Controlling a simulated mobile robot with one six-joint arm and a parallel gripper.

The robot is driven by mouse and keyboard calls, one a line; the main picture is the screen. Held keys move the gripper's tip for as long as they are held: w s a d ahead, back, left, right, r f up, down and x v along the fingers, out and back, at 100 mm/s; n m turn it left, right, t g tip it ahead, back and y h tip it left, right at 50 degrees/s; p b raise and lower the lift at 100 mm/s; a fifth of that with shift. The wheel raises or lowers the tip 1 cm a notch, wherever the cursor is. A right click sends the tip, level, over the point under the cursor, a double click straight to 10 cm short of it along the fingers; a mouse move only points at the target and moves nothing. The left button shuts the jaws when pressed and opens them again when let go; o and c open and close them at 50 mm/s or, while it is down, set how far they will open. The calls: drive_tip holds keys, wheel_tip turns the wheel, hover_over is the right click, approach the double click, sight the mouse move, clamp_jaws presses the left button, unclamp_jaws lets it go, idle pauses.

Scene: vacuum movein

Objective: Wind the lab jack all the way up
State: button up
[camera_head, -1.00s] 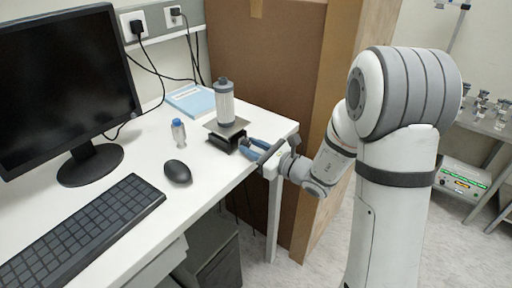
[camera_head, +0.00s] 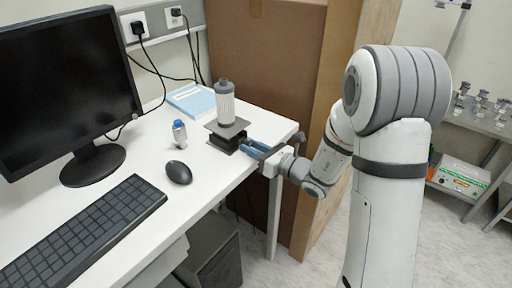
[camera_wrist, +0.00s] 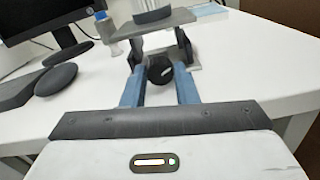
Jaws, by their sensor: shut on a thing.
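The lab jack (camera_head: 227,131) stands on the white desk near its right corner, with its top plate a little above its base. A grey-and-white cylinder (camera_head: 225,103) stands upright on the plate. In the wrist view the jack's top plate (camera_wrist: 150,26) is at the top and its black round knob (camera_wrist: 160,69) faces me. My gripper (camera_wrist: 160,82) is shut on the knob, with one blue finger on each side. In the head view my gripper (camera_head: 258,148) reaches the jack from the right, over the desk edge.
A small blue-capped bottle (camera_head: 180,134) stands left of the jack, with a black mouse (camera_head: 178,172) in front of it. A monitor (camera_head: 66,88), keyboard (camera_head: 82,235) and light-blue book (camera_head: 190,100) are also on the desk. A large cardboard box (camera_head: 268,60) stands behind.

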drive_tip(key=o, duration=1)
drive_tip(key=v, duration=0.7)
drive_tip(key=shift+s+d+b, duration=0.3)
